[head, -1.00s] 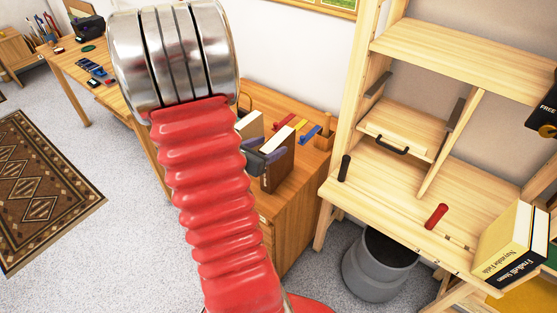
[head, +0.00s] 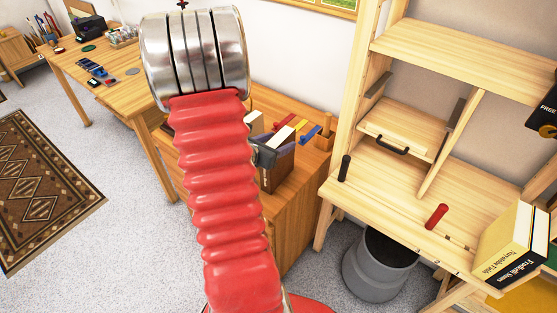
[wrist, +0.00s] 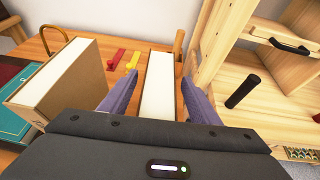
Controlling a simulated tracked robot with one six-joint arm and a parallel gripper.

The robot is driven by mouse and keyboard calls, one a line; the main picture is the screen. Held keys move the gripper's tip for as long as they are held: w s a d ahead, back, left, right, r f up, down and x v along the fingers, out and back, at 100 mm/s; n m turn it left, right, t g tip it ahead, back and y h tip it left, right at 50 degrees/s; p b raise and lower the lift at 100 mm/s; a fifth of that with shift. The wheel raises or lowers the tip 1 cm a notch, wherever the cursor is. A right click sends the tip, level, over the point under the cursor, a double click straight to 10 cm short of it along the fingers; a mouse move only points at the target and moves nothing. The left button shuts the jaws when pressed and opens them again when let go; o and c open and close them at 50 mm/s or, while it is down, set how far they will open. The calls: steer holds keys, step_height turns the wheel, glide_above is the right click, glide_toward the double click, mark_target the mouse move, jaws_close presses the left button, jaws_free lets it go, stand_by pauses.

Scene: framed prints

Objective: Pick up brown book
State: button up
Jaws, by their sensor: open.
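The brown book (head: 278,176) stands upright on the wooden cabinet top in the head view, partly covered by my gripper (head: 268,156). In the wrist view my gripper (wrist: 158,98) is open. An upright book with white page edges (wrist: 158,80) stands between its two fingers, apparently the brown book. Its cover is hardly visible there, and I cannot tell whether either finger touches it. My red arm hides part of the cabinet in the head view.
A thick tan-covered book (wrist: 42,112) stands left of my fingers, beside a teal book (wrist: 14,125). Red and yellow pieces (wrist: 116,57) lie behind. A wooden shelf unit (head: 345,190) rises close on the right, with a grey bin (head: 375,270) below.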

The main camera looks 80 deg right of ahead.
stand_by(0.4)
jaws_close()
stand_by(0.5)
steer(key=shift+r, duration=0.1)
